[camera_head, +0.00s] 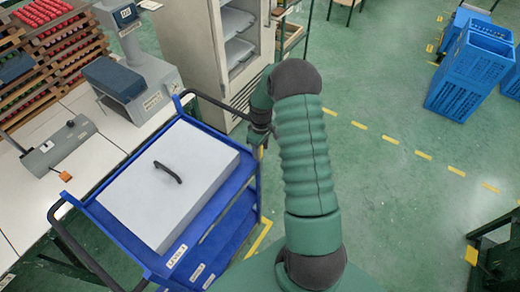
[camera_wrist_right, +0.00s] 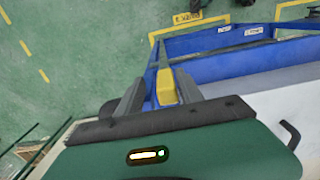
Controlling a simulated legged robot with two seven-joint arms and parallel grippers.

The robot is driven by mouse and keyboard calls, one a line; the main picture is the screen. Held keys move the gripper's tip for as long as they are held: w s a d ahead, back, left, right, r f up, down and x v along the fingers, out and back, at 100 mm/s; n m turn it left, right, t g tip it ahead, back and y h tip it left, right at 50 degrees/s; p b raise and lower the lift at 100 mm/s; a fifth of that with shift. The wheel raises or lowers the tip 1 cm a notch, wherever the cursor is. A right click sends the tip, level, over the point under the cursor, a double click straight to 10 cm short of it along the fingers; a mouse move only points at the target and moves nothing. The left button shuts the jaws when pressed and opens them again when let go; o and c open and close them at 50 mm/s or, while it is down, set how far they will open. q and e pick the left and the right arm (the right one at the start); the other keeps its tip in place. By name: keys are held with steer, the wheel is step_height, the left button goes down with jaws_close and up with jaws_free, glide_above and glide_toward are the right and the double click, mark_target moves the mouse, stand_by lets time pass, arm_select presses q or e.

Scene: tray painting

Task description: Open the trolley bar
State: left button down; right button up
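The blue trolley (camera_head: 228,190) stands left of my right arm, with a grey lidded box (camera_head: 150,190) on top. A small yellow piece (camera_wrist_right: 166,87) is at the trolley's near corner in the right wrist view, by a blue bar (camera_wrist_right: 163,55). My right gripper (camera_head: 262,132) is at the trolley's right side, partly hidden by my own arm in the head view. In the right wrist view its two fingers (camera_wrist_right: 160,86) stand apart on either side of the yellow piece. Whether they touch it is unclear. My left gripper is not in view.
A white workbench (camera_head: 110,130) with grey devices lies left of the trolley. An open grey cabinet (camera_head: 205,50) stands behind. Blue crates (camera_head: 470,75) are at the far right. The green floor to the right is mostly clear.

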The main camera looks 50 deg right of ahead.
steer(key=shift+w, duration=0.1)
steer(key=shift+r, duration=0.35)
step_height(320, 180, up, 16)
steer(key=b, duration=0.2)
steer(key=shift+b, duration=0.3)
steer(key=shift+d, duration=0.1)
